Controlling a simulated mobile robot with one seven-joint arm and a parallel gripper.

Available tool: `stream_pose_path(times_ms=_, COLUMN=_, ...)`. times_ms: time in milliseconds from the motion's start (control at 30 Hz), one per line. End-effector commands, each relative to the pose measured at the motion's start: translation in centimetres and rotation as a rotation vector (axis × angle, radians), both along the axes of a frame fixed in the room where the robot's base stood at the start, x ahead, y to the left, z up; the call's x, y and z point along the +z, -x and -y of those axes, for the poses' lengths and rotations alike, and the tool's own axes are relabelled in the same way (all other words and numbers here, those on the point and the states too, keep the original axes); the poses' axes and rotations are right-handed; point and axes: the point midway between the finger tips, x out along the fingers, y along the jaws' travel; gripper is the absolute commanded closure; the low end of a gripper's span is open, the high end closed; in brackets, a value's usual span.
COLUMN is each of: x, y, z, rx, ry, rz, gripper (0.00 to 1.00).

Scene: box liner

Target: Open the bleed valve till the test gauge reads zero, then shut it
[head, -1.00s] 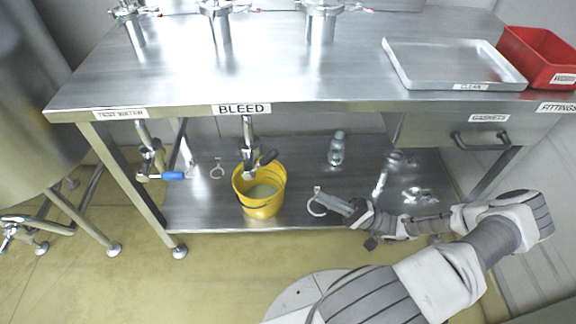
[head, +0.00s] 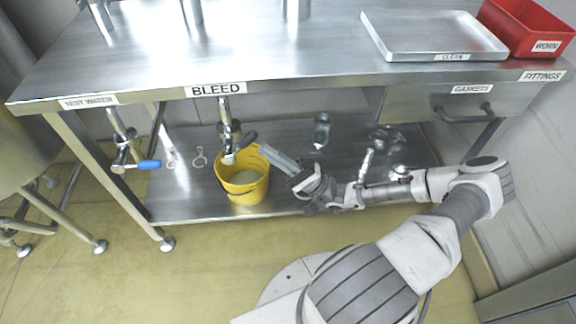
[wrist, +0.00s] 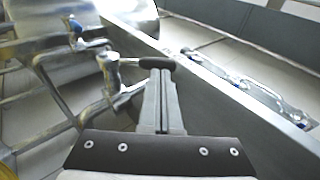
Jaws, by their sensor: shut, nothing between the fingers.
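The bleed valve (head: 227,132) hangs under the bench edge below the BLEED label (head: 216,89). Its dark lever (head: 246,140) points to the right, slightly upward. In the wrist view the black lever (wrist: 157,63) lies just beyond my fingertips; whether they touch I cannot tell. My gripper (head: 266,151) is shut and empty, right of the valve and above the rim of the yellow bucket (head: 243,188). The wrist view shows its two fingers (wrist: 160,78) together. The bucket stands under the valve outlet with pale liquid inside. No test gauge can be made out.
A blue-handled valve (head: 147,164) hangs at left under the TEST WATER label (head: 88,102). A small bottle-like part (head: 321,130) and loose metal parts are on the lower shelf. A clean tray (head: 432,42) and red bin (head: 527,28) are on the bench.

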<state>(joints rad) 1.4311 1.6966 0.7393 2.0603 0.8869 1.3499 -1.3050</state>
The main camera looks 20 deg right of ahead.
Motion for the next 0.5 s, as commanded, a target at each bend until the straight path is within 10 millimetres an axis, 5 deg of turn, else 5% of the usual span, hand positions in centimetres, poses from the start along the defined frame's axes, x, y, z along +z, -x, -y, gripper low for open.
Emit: stream_pose_path(times_ms=500, x=1.3, y=-0.9, z=-1.2, rx=-0.001, ry=0.001, rz=-0.001, gripper=1.0)
